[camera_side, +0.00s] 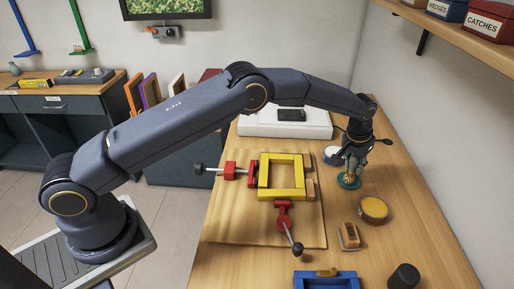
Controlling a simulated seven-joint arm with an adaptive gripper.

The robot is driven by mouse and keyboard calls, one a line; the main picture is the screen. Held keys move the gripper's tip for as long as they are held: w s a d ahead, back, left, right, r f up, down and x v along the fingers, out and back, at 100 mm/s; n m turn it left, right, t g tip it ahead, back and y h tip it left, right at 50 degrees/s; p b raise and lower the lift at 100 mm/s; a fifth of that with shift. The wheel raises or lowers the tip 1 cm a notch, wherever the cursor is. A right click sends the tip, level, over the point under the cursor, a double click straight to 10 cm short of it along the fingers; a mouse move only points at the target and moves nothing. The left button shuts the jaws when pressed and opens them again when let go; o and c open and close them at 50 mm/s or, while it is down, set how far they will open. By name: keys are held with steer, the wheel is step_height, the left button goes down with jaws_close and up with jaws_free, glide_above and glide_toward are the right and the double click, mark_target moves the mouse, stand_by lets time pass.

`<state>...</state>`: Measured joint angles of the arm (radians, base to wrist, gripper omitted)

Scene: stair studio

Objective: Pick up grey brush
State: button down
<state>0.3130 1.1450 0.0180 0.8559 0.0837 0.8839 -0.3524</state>
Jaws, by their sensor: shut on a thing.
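My gripper (352,164) points down at the right of the bench, over a small round teal dish (344,184). It is shut on a small tan thing (350,178) at the dish; the fingers hide part of it, and I cannot tell whether it is the grey brush or whether it touches the dish. A small block with an orange-brown top and pale grey sides (348,236), possibly a brush, lies on the bench nearer the camera, apart from my gripper.
A yellow frame (281,195) with red clamps (284,215) lies on a board (230,228) to the left. A round amber-topped tin (373,209), a blue frame (325,281) and a dark cylinder (404,277) stand nearer the camera. A white box (260,127) is behind.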

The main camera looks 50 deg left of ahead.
steer(key=shift+r, duration=0.15)
steer(key=shift+r, duration=0.25)
step_height(320, 180, up, 2)
steer(key=shift+r, duration=0.15)
steer(key=s+a+r, duration=0.3)
steer(key=s+r, duration=0.7)
steer(key=s, duration=0.3)
steer(key=shift+s+a, duration=0.15)
steer(key=shift+s, duration=0.2)
stand_by(0.3)
